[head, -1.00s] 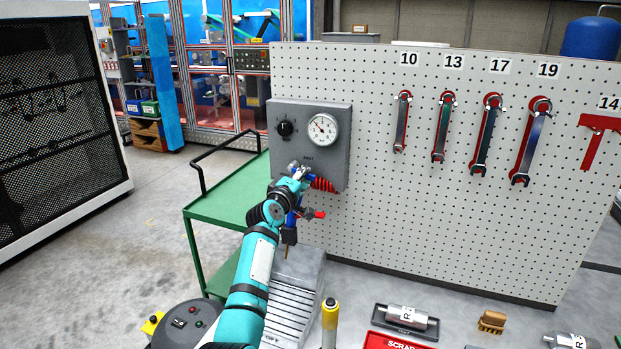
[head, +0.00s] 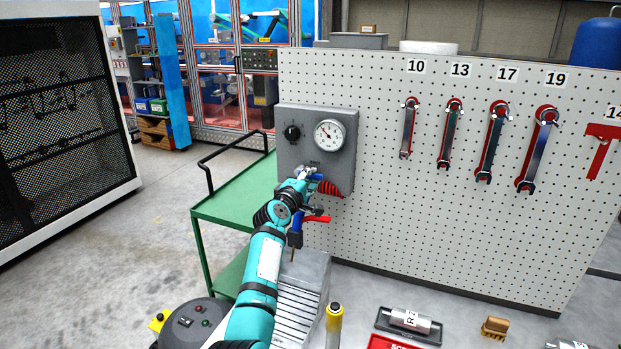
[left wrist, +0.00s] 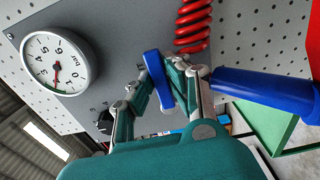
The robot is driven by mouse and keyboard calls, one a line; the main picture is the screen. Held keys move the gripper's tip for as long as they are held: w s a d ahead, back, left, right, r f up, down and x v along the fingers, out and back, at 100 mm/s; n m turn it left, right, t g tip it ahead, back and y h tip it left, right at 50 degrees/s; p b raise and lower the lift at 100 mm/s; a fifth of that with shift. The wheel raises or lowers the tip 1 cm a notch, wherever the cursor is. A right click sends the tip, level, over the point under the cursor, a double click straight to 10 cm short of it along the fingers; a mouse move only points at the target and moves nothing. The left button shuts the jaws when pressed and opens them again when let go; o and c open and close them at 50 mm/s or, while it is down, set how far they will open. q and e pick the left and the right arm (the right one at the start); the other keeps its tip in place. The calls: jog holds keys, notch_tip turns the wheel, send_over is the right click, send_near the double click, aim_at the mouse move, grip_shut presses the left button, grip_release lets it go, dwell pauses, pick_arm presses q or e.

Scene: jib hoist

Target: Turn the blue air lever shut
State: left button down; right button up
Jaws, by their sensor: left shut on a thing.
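The blue air lever (left wrist: 155,72) shows in the left wrist view, between the fingers of my left gripper (left wrist: 162,84), in front of the grey air panel. My left gripper is shut on it. In the head view my left gripper (head: 308,174) is at the lower part of the grey panel (head: 345,170) and covers most of the lever. A round pressure gauge (head: 329,135) sits above; it also shows in the left wrist view (left wrist: 57,63). The lever's exact angle is hard to tell. My right gripper is not in view.
A red coiled hose (head: 331,188) hangs right beside my gripper. A blue tool with a red lever (head: 316,219) hangs just below. A black knob (head: 292,132) is on the panel. A green cart (head: 235,210) stands left; wrenches hang on the pegboard (head: 440,215) at right.

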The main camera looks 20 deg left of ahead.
pick_arm(q)
jog(key=c, duration=1.3)
grip_release()
jog(key=shift+s, duration=0.1)
jog(key=s, duration=1.2)
jog(key=shift+a, duration=0.25)
